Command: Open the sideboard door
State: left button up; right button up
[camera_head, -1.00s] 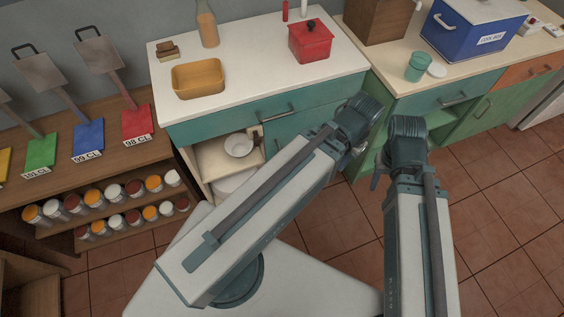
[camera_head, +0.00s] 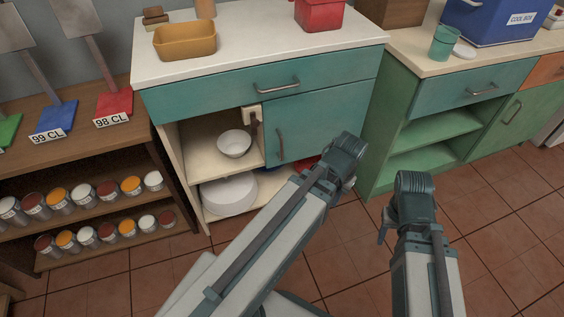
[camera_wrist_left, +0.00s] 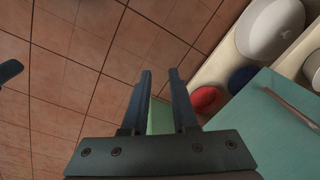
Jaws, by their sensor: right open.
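The sideboard (camera_head: 270,40) has a white top and a teal drawer. Its teal door (camera_head: 325,118), at the right below the drawer, looks shut. The door's upright bar handle (camera_head: 280,147) is on its left side. In the left wrist view the teal door (camera_wrist_left: 255,135) and its handle (camera_wrist_left: 290,106) are at the right. My left gripper (camera_wrist_left: 160,74) is open and empty, with its fingers apart from the handle. In the head view the left wrist is in front of the door's lower right. My right gripper (camera_head: 384,224) is open over the floor, its fingers mostly hidden.
Open shelves beside and below the door hold a white bowl (camera_head: 234,144), a large white dish (camera_head: 229,194) and a red bowl (camera_wrist_left: 205,99). A green cabinet (camera_head: 435,135) stands to the right. A shelf of cans (camera_head: 85,205) is at the left. Tiled floor is clear in front.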

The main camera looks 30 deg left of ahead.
pick_arm(q)
jog(key=w+a+f+n+y+b, duration=0.1)
jog(key=a+f+b, duration=0.1)
jog(key=f+b, duration=0.45)
jog(key=w+a+f+n+y+b, duration=0.1)
jog(key=a+f+b, duration=0.1)
jog(key=f+b, duration=0.4)
notch_tip(320, 180, up, 12)
jog(key=n+t+y+b, duration=0.2)
jog(key=n+y+b, duration=0.5)
jog(key=n+y, duration=0.85)
send_over(282, 159)
jog(key=shift+w+a+h, duration=0.2)
jog(key=shift+w+h, duration=0.05)
grip_shut()
